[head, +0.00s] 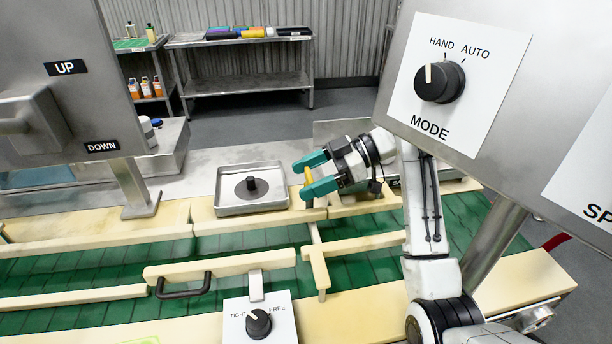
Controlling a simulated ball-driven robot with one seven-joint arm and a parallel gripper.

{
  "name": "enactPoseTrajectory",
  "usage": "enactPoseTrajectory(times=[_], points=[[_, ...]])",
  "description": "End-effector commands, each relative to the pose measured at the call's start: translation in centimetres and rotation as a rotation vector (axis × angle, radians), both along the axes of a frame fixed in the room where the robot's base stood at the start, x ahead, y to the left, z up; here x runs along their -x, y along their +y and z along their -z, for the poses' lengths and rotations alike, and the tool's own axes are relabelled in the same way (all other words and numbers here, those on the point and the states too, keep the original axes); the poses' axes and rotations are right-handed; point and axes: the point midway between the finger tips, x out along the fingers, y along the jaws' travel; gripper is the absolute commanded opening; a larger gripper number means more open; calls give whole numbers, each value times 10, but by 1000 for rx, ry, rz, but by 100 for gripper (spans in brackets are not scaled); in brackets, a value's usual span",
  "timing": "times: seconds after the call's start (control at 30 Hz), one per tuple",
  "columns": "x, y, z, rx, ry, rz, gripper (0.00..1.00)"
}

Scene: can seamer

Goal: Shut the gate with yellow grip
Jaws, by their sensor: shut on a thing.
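My gripper (304,180) has two teal fingers and reaches in from the right, past the far side of the green conveyor. It is shut on the small yellow grip (309,177), which shows between the fingers. A narrow cream bar (317,262), which looks like the gate, runs from below the grip across the green belt toward the near side. The fingers hide part of the grip and where it joins the bar.
A square metal tray (228,207) with a black knob stands left of my gripper. Cream guide rails (95,247) line the green belt (60,270). A TIGHT/FREE knob box (280,326) is in front. The MODE panel (478,60) hangs at upper right, the UP/DOWN panel (60,110) at left.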

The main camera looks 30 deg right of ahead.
Motion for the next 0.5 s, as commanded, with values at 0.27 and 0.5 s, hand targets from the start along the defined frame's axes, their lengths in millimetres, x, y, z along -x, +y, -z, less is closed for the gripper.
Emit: enactPoseTrajectory(times=[0.27, 0.5], points=[[-1, 0, -1, -1, -4, -6, 24], [-1, 0, -1, -1, -4, -6, 83]])
